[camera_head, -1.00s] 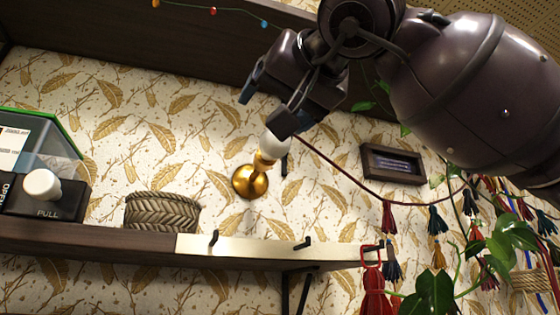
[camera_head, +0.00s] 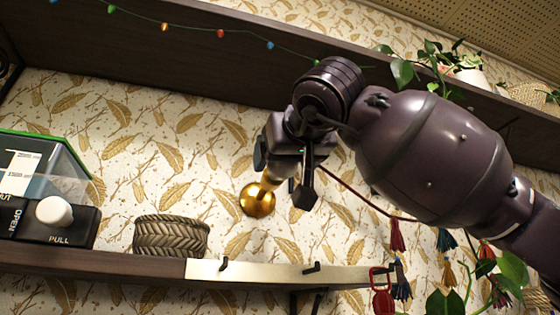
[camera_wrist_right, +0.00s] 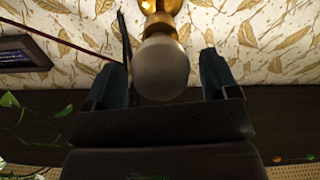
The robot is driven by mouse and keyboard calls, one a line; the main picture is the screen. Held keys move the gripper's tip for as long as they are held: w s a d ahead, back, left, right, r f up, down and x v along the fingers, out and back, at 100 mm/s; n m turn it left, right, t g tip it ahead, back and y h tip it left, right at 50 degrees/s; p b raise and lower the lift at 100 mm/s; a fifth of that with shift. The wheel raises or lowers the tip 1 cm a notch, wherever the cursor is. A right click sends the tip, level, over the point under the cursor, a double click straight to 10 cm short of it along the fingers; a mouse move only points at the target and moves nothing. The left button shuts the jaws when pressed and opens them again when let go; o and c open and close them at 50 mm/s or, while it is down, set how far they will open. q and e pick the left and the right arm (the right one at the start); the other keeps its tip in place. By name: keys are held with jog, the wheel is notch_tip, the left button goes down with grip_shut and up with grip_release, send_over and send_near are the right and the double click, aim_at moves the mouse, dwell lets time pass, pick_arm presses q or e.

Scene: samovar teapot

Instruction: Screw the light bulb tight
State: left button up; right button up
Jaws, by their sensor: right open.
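The light bulb (camera_wrist_right: 160,68) is round and pale in the right wrist view. It sits at the end of a brass socket (camera_wrist_right: 161,12) that also shows in the head view (camera_head: 257,200), fixed to the patterned wall. My right gripper (camera_head: 281,172) is in front of the lamp and hides most of the bulb in the head view. In the right wrist view my right gripper (camera_wrist_right: 160,78) is open, one finger on each side of the bulb, with gaps on both sides. My left gripper is not in view.
Below the lamp is a shelf (camera_head: 120,262) with a woven basket (camera_head: 170,236) and, at far left, a box with a white knob (camera_head: 54,212). Hooks and tassels (camera_head: 397,236) hang at lower right. A dark upper shelf (camera_head: 150,60) with string lights runs above.

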jog(key=shift+x, duration=1.25)
jog(key=shift+s, duration=0.1)
jog(key=c, duration=0.9)
